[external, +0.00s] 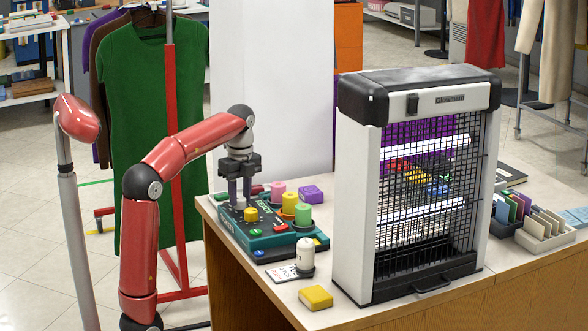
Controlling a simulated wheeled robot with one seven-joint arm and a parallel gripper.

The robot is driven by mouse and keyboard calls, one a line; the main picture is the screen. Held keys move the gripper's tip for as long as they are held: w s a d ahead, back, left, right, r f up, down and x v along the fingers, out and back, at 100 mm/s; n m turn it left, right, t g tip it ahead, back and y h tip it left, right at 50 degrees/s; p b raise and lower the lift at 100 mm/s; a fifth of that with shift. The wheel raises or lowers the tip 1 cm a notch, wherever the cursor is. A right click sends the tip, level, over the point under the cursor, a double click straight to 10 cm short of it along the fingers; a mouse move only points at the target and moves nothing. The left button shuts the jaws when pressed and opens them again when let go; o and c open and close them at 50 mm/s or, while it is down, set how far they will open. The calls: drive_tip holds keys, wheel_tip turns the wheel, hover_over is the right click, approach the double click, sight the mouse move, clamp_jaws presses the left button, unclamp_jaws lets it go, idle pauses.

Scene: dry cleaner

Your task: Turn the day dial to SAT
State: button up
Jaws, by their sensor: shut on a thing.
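A dark green device (262,243) with coloured knobs and buttons sits at the left end of the counter. My gripper (239,198) points straight down over its far left part, with its fingers shut on a small pale knob (239,204), which I take to be the day dial. The fingers hide most of this knob, and its day marks and pointer are too small to read. A yellow knob (250,214) stands just right of and nearer than my fingertips.
Pink, yellow and green spools (303,214) stand at the device's back right. A large caged lamp unit (415,190) blocks the right. Garments (150,120) hang behind my arm.

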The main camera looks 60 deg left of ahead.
sight(241, 198)
drive_tip(key=shift+m, duration=0.3)
drive_tip(key=o, duration=1)
drive_tip(key=shift+c, duration=0.2)
drive_tip(key=shift+w+r, duration=0.1)
drive_tip(key=shift+r, duration=3.8)
